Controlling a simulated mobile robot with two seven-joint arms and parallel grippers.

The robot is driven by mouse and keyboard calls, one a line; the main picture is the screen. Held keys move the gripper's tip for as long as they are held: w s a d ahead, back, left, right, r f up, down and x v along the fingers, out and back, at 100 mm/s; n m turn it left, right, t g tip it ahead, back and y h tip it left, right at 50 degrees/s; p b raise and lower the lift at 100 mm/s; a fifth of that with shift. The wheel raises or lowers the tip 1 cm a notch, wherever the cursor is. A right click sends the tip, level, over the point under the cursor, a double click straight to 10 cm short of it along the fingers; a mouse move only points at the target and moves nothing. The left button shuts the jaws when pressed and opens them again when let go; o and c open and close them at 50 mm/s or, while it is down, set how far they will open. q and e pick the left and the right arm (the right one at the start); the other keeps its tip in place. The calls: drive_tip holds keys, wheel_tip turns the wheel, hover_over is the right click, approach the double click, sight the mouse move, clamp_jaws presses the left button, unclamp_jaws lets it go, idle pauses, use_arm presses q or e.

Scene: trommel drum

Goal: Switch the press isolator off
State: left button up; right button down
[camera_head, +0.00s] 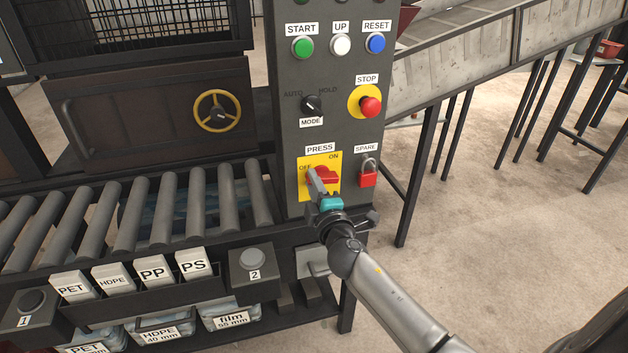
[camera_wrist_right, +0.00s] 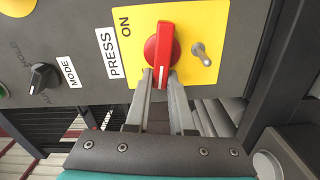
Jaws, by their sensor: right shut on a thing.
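The press isolator is a red rotary handle (camera_head: 327,174) on a yellow plate (camera_head: 308,161) low on the grey control panel, marked OFF at left and ON at right. My right gripper (camera_head: 315,181) reaches it from below and partly covers the plate. In the right wrist view the red handle (camera_wrist_right: 163,50) lies with its near end between the fingertips (camera_wrist_right: 162,80), which are shut on it. My left gripper is out of view.
A red padlock (camera_head: 368,175) hangs just right of the plate under SPARE. A metal peg (camera_wrist_right: 201,54) sticks out of the plate beside the handle. The mode knob (camera_head: 311,105) and stop button (camera_head: 370,106) sit above. Rollers (camera_head: 170,210) lie left; open floor is right.

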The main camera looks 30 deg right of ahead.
drive_tip(key=shift+f+n, duration=0.2)
drive_tip(key=shift+n, duration=0.7)
drive_tip(key=c, duration=0.8)
unclamp_jaws()
drive_tip(key=v, duration=1.5)
drive_tip(key=shift+s, duration=0.15)
drive_tip(key=shift+f, duration=0.2)
